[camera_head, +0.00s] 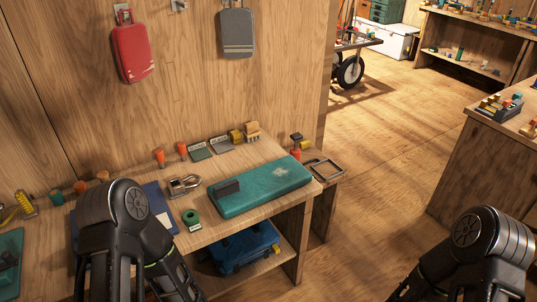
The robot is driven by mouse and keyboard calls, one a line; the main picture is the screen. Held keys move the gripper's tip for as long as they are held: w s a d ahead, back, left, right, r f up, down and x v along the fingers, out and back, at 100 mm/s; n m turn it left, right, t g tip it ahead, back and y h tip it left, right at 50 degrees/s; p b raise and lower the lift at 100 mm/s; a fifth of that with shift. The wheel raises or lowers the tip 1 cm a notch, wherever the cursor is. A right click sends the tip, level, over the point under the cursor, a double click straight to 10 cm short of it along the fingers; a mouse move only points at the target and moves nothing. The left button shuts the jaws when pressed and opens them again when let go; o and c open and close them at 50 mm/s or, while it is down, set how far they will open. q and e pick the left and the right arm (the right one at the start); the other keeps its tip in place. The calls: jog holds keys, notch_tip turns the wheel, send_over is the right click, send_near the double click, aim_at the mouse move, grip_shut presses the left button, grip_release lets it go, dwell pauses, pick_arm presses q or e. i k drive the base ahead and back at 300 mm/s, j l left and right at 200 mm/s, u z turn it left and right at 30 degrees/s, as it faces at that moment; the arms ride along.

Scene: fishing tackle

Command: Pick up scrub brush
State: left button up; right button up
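A small tan block-shaped item (252,131) stands at the back of the workbench against the wooden wall. It may be the scrub brush, but it is too small to tell for sure. My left arm shows at the lower left, in front of the bench, and my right arm at the lower right, over the floor. Neither gripper's fingertips show in the frame. No arm touches the tan item.
A teal case (262,187) with a dark block on it lies on the workbench (222,232). A green tape roll (191,219), a metal clip (184,185) and orange-topped bottles stand nearby. A blue box (243,248) sits on the shelf below.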

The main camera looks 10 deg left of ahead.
aim_at(252, 133)
jog(key=i+l+z, duration=0.55)
jog(key=i+z, duration=0.15)
jog(key=z, duration=0.15)
jog(key=i+l+z, duration=0.1)
jog(key=i+z, duration=0.3)
jog(key=i+l+z, duration=0.2)
jog(key=i, duration=0.85)
jog(key=i+j+u, duration=0.15)
jog(key=i+u, duration=0.55)
jog(key=u, duration=0.2)
jog(key=i+l+u, duration=0.1)
jog(key=i+u, duration=0.35)
jog(key=i+l+u, duration=0.2)
jog(key=u, duration=0.25)
jog(key=i+u, duration=0.4)
jog(key=i+l+u, duration=0.15)
jog(key=u, duration=0.3)
jog(key=i+l+u, duration=0.25)
jog(key=u, duration=0.15)
jog(key=i+l+u, duration=0.2)
jog(key=l+u, duration=0.2)
jog(key=i+l+u, duration=0.15)
jog(key=l+u, duration=0.25)
